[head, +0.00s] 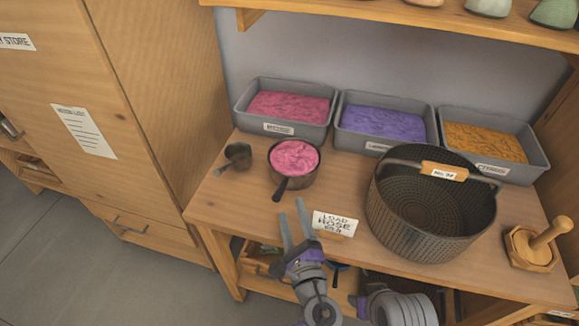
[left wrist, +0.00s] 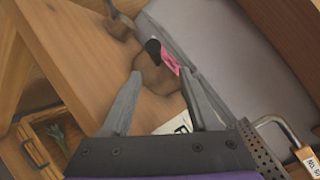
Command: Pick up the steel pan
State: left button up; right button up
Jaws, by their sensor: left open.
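The steel pan (head: 308,178) is a small dark round pan filled with pink material, standing on the wooden bench with its dark handle pointing to the front. In the left wrist view the pan (left wrist: 156,78) shows beyond and between the fingertips, with its black handle end and a bit of pink. My left gripper (head: 291,208) is open and empty, just in front of the handle, apart from it as far as I can tell. It also shows in the left wrist view (left wrist: 161,75).
A dark scoop (head: 238,155) lies left of the pan. Trays of pink (head: 284,128), purple (head: 385,146) and orange (head: 535,164) material stand behind. A sign (head: 335,223) and a large woven basket (head: 410,235) are to the right, with a wooden tool (head: 530,250) beyond.

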aim_at(282, 186)
pick_arm(q)
jog(key=w, duration=0.3)
jog(key=shift+w+a, duration=0.35)
jog(key=w, duration=0.2)
jog(key=w+a, duration=0.1)
jog(key=w, duration=0.2)
jog(key=shift+w+a+f, duration=0.2)
jog(key=shift+w, duration=0.05)
grip_shut()
dwell(0.9)
